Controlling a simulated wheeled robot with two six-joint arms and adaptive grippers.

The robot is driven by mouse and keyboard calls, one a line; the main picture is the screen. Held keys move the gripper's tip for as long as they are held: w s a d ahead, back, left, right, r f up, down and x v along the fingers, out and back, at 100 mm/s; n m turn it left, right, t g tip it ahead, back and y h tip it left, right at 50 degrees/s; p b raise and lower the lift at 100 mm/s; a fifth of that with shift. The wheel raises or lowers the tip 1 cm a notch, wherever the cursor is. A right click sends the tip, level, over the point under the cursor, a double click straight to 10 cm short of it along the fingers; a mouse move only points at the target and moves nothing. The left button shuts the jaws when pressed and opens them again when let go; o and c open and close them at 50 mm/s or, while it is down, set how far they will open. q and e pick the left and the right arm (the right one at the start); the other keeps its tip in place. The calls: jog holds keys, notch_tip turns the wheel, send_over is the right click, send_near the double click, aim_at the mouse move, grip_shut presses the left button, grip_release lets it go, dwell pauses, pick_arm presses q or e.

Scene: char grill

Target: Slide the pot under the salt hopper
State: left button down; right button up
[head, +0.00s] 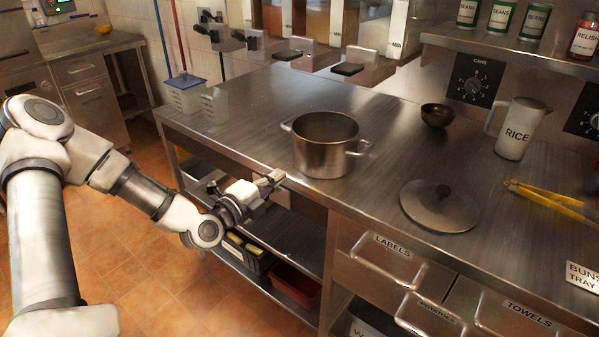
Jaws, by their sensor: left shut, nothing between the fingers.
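The pot (325,157) is a steel pot with two side handles, upright and without its lid on the steel counter near the front edge. My left gripper (272,179) is shut and empty at the counter's front edge, just left of and in front of the pot, and looks apart from it. Several wall hoppers with black-handled levers (347,69) hang at the back of the counter. Their labels are mostly cut off or unreadable, so I cannot tell which one is salt. My right gripper is not in view.
A lid (440,205) lies right of the pot. A small dark bowl (436,115), a rice jug (521,129) and yellow tongs (545,196) are further right. The counter between pot and hoppers is clear.

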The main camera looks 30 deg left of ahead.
aim_at(305, 157)
pick_arm(q)
jog(key=w, duration=0.5)
jog(key=w+b, duration=0.1)
jog(key=w, duration=0.1)
jog(key=shift+w+d, duration=0.3)
jog(key=shift+d, duration=0.05)
jog(key=shift+w, duration=0.45)
